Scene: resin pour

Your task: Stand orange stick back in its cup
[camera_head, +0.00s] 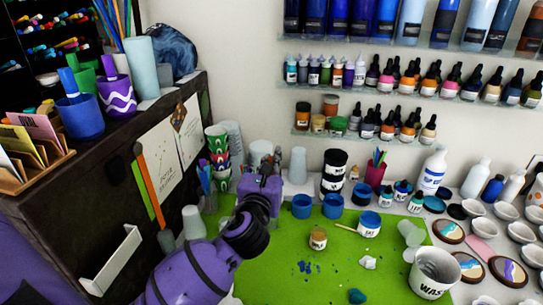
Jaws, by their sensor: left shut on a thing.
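My left gripper (264,183) reaches in from the lower left over the back left of the green mat. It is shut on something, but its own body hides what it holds. A long orange stick (150,184) with a rounded top leans beside a green strip against the dark cabinet's side. It is apart from my gripper. A small clear cup (165,241) stands near its lower end; I cannot tell whether the stick is inside it. A cup with teal and green sticks (205,181) stands left of my gripper. A pink cup with sticks (376,174) stands at the back right. My right gripper is not in view.
The green mat (290,284) holds blue cups (302,206), a small amber jar (318,238) and a white waste tub (433,272). Stacked cups (217,158) stand behind my gripper. The dark cabinet (95,200) bounds the left.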

